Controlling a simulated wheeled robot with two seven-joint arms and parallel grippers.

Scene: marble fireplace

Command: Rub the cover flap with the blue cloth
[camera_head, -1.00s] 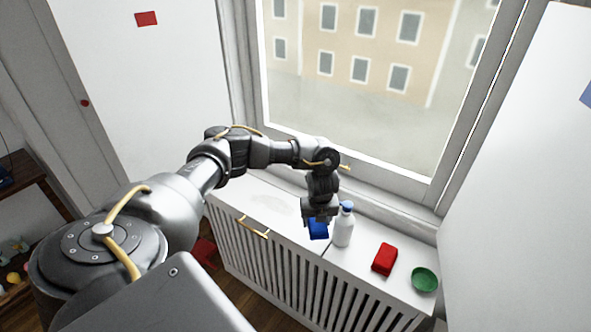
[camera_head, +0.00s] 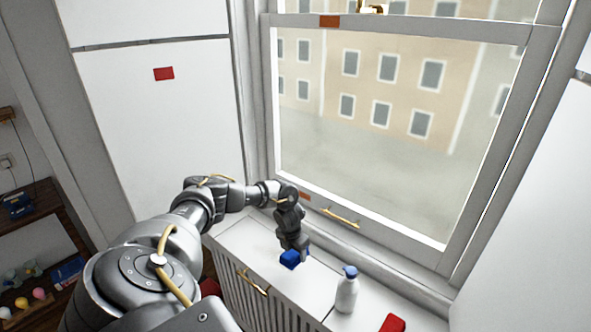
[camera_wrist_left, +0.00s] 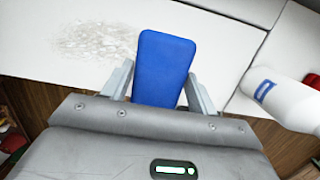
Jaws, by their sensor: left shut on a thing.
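My left gripper (camera_head: 293,250) is shut on the blue cloth (camera_head: 290,260), which looks like a folded pad. In the left wrist view the cloth (camera_wrist_left: 165,62) sits between the two fingers and sticks out ahead of them. It is over the white cover flap (camera_head: 238,236), the left part of the radiator cover's top. Whether the cloth touches the flap I cannot tell. A greyish smudge (camera_wrist_left: 95,40) marks the flap to the left of the cloth in the left wrist view. A brass handle (camera_head: 254,284) is at the flap's front edge. My right gripper is out of view.
A white bottle with a blue cap (camera_head: 346,292) stands on the cover to the right of the cloth; it also shows in the left wrist view (camera_wrist_left: 285,100). A red block (camera_head: 393,324) is farther right. The window (camera_head: 385,120) rises behind the cover.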

